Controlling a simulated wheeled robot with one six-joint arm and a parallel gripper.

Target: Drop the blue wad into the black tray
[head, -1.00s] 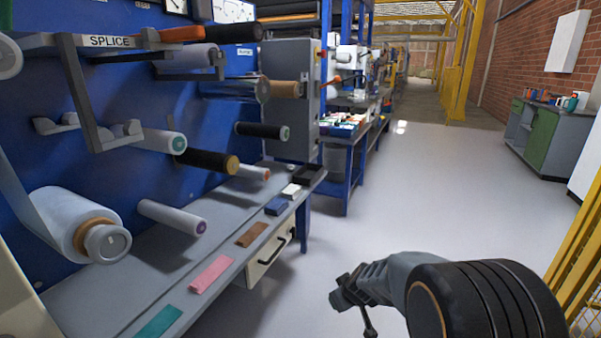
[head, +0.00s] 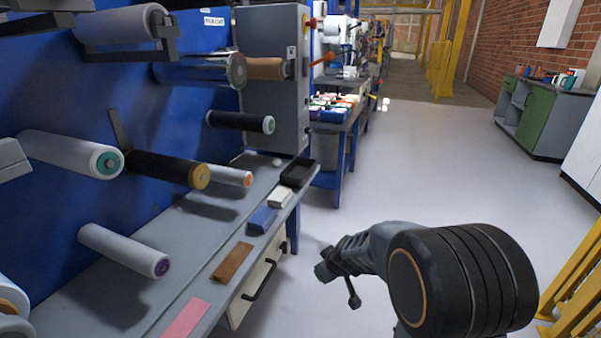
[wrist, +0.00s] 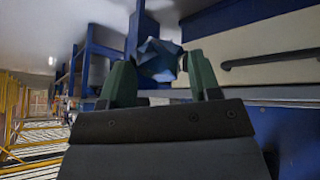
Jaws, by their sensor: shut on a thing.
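My gripper (wrist: 160,80) is shut on the blue wad (wrist: 158,58), a crumpled dark-blue lump between its two green fingers in the wrist view. In the head view my arm reaches out low at the right, over the floor and apart from the bench; the fingertips and the wad cannot be made out there. The black tray (head: 296,173) sits at the far end of the grey bench shelf, beyond and to the left of my arm.
The bench (head: 185,262) carries a white block (head: 280,198), a blue block (head: 262,220), a brown piece (head: 233,262) and a pink piece (head: 187,319) along its front edge. Rollers (head: 165,168) jut out above it. A drawer handle (head: 259,281) sticks out. The floor (head: 420,160) ahead is clear.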

